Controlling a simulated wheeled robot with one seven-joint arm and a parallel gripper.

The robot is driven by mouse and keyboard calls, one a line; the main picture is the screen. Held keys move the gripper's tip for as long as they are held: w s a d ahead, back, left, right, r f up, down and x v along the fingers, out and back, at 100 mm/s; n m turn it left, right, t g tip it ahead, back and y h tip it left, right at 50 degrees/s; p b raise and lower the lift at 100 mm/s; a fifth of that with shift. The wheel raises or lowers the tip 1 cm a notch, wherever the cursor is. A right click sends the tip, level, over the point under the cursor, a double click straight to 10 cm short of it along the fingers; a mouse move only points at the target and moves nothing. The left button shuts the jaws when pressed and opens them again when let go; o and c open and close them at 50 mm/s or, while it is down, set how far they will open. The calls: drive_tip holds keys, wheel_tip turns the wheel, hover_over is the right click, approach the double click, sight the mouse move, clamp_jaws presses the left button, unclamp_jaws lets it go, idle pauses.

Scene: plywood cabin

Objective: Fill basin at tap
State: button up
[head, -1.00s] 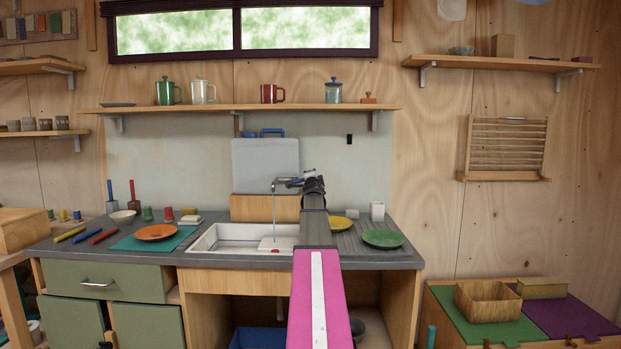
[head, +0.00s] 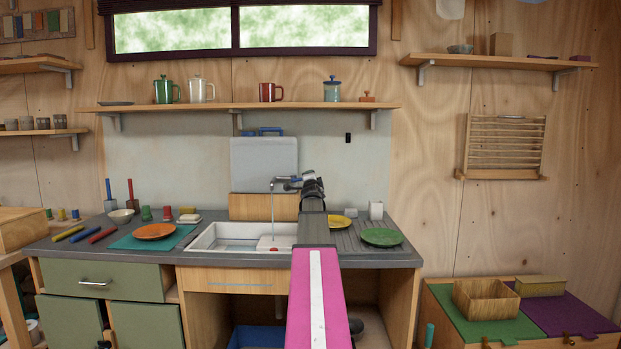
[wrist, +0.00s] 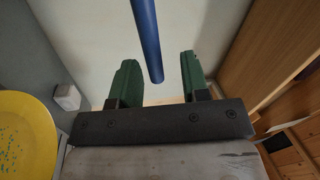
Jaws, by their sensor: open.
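The white basin (head: 215,238) is set into the grey counter. The tap (head: 284,180) stands over its right side, and a thin stream of water (head: 272,208) falls from it into the basin. How high the water stands is hard to tell. My gripper (wrist: 158,62) is open, with its two green fingers apart. A blue rod (wrist: 147,40), perhaps the tap's lever, reaches down toward the gap between them; contact is not clear. In the head view my wrist is just right of the tap, and the fingers cannot be made out.
An orange plate (head: 154,231) lies left of the basin. A yellow plate (head: 334,222), a green plate (head: 381,237) and a white cup (head: 376,210) are on the right. A shelf with mugs (head: 270,92) hangs above.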

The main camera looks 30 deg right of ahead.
drive_tip(key=v, duration=0.7)
idle(7.3)
